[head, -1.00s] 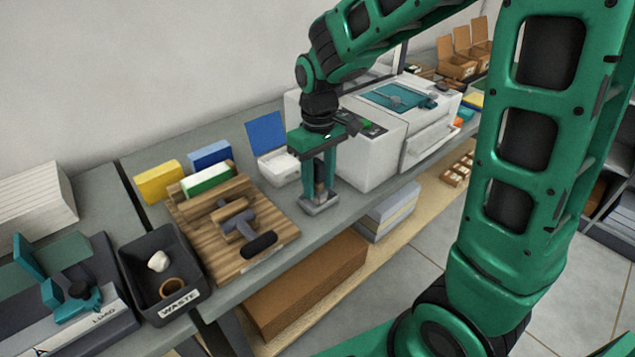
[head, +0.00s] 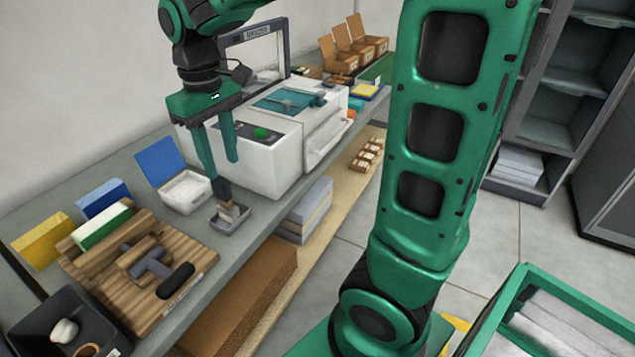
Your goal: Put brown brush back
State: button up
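The brown brush (head: 225,194) stands upright in a small grey holder (head: 231,218) near the table's front edge, its dark top showing above a paler brown lower part. My gripper (head: 219,170) is above the brush and holder. Its two green fingers are spread apart, with nothing visible between them. The right fingertip is higher than the brush top; the left finger comes down close to the brush, and I cannot tell whether it touches.
A white box with an open blue lid (head: 185,188) stands left of the holder. A white machine (head: 275,157) stands at the right.

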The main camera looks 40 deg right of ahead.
jog(key=s+d+f+m, duration=0.3)
jog(key=s+d+m, duration=0.2)
jog(key=s+d, duration=0.3)
jog(key=s+d+f+m, duration=0.3)
jog(key=s+d, duration=0.5)
jog(key=s, duration=0.6)
jog(key=shift+s+d+m, duration=0.35)
jog(key=shift+m, duration=0.55)
jog(key=shift+w+f, duration=0.25)
jog(key=shift+w, duration=0.4)
